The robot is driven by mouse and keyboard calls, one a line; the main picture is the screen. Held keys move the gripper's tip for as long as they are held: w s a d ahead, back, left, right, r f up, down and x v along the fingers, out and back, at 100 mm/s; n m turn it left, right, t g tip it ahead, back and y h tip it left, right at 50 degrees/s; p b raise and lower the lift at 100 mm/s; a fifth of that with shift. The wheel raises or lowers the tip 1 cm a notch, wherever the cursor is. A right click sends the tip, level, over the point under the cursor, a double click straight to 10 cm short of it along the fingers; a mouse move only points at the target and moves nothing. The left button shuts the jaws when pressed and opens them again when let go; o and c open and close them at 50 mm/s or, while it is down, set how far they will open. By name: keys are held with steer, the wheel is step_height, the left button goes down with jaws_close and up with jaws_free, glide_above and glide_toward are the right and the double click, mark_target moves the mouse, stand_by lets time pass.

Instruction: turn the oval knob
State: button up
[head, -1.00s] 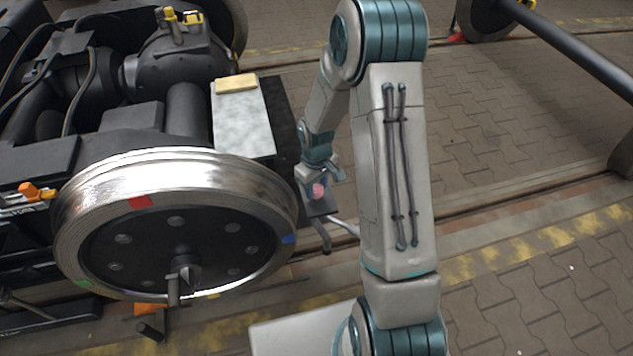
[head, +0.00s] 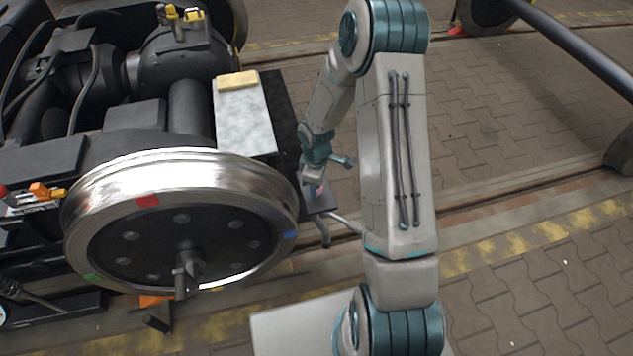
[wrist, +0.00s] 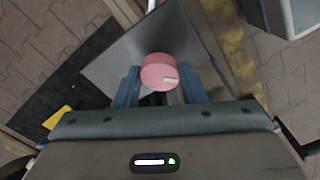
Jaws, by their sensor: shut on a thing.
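The oval knob is pink with a small pale mark on its face, and in the wrist view the knob (wrist: 158,73) sits between my two blue fingers. My gripper (wrist: 160,86) is shut on it. In the head view my gripper (head: 314,178) is at the dark plate just right of the big wheel, and only a small pink bit of the knob shows there. In the wrist view a grey plate (wrist: 112,66) lies behind the knob.
The large steel wheel (head: 180,172) of the bogie stands left of my gripper. A pale box top with a yellow block (head: 237,79) is just behind the wheel. A dark handle (head: 322,232) hangs below the plate. Paved floor (head: 500,140) on the right is open.

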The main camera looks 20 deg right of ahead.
stand_by(0.3)
steer(key=o, duration=1)
steer(key=shift+r, duration=0.1)
step_height(320, 180, up, 14)
steer(key=p, duration=0.4)
steer(key=s+r+m+t+p, duration=0.1)
steer(key=s+r+m+p, duration=0.3)
steer(key=r, duration=0.9)
steer(key=s+r+m+t+p, duration=0.1)
steer(key=s+r+m+p, duration=0.3)
steer(key=s+r+p, duration=0.5)
steer(key=s+r+m+p, duration=0.4)
steer(key=s+r+p, duration=0.3)
steer(key=r, duration=1.1)
steer(key=shift+s+a+t+p, duration=0.25)
steer(key=shift+s+t+p, duration=0.05)
steer(key=shift+s+t, duration=0.1)
